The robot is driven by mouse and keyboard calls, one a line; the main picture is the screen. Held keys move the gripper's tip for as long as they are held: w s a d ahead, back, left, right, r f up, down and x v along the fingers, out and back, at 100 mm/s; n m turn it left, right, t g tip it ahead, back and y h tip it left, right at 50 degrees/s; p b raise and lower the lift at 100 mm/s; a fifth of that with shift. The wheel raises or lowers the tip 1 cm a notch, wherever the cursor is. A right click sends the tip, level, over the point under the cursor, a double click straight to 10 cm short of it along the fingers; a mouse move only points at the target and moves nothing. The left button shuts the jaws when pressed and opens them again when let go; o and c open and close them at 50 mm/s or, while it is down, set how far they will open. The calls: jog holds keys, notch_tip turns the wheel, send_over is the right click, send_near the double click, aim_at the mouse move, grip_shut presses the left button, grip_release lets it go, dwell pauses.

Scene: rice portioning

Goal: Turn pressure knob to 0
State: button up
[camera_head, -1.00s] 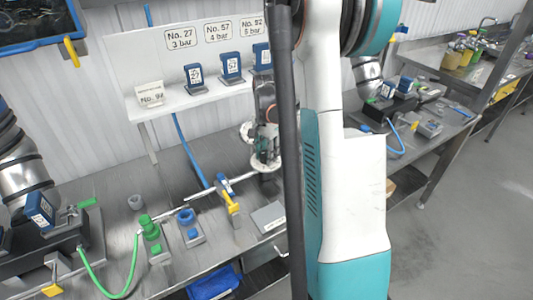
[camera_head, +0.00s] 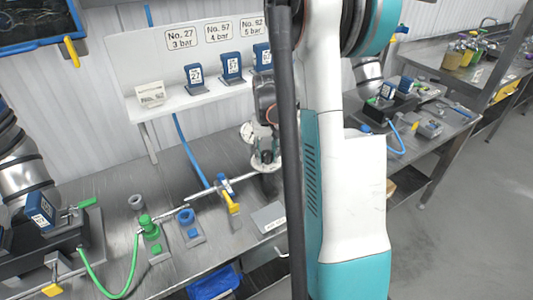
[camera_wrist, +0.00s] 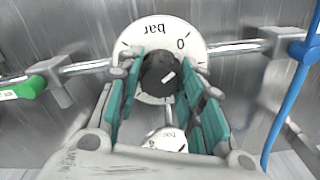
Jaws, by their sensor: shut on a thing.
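The black pressure knob (camera_wrist: 155,68) with a white pointer mark sits at the centre of a white round dial (camera_wrist: 135,35) in the wrist view. The dial reads "bar" upside down, with a 0 at upper right. The pointer mark slants towards the right of the dial, not squarely at the 0. The teal-padded fingers of my gripper (camera_wrist: 161,76) are closed on both sides of the knob. In the head view my gripper (camera_head: 264,160) is low over the pipe line, and the black knob cannot be made out there.
A second white bar gauge (camera_wrist: 165,139) lies close below the knob. A metal pipe (camera_wrist: 85,67) runs either side, with a green handle (camera_wrist: 24,89) left and a blue handle (camera_wrist: 301,55) right. A yellow-handled valve (camera_head: 231,203) and blue hose (camera_head: 190,150) stand nearby on the steel table (camera_head: 105,185).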

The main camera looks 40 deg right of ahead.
aim_at(266, 152)
jog(key=shift+n, duration=1)
jog(key=o, duration=1.1)
jog(key=shift+c, duration=0.2)
jog(key=shift+r, duration=0.15)
notch_tip(266, 152, up, 12)
